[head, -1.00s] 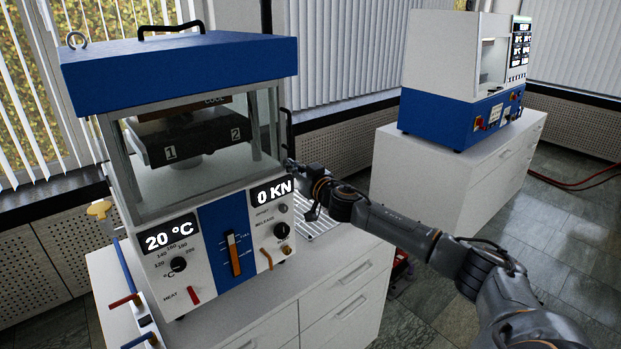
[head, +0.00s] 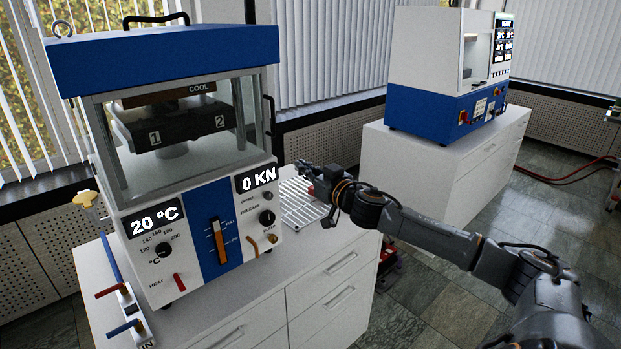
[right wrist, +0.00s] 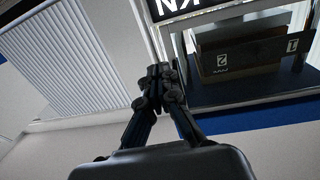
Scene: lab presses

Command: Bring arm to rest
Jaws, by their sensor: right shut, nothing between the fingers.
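My right gripper (head: 308,172) is to the right of the near press (head: 165,60), above the cabinet top and the wire rack, and apart from the press. In the right wrist view my right gripper (right wrist: 160,72) has its fingertips together with nothing between them. The near press has a blue top, a front panel reading 20 °C and 0 KN, and plates marked 1 and 2 behind clear guards. Its platen (right wrist: 245,58) shows upside down in the right wrist view. My left gripper is in neither current view.
A wire rack (head: 298,208) lies on the white cabinet (head: 325,262) right of the press. Red and blue handles (head: 112,290) stand at the press's left. A second blue and white machine (head: 425,70) stands on another cabinet at the back right. Floor on the right is open, with a red hose (head: 570,178).

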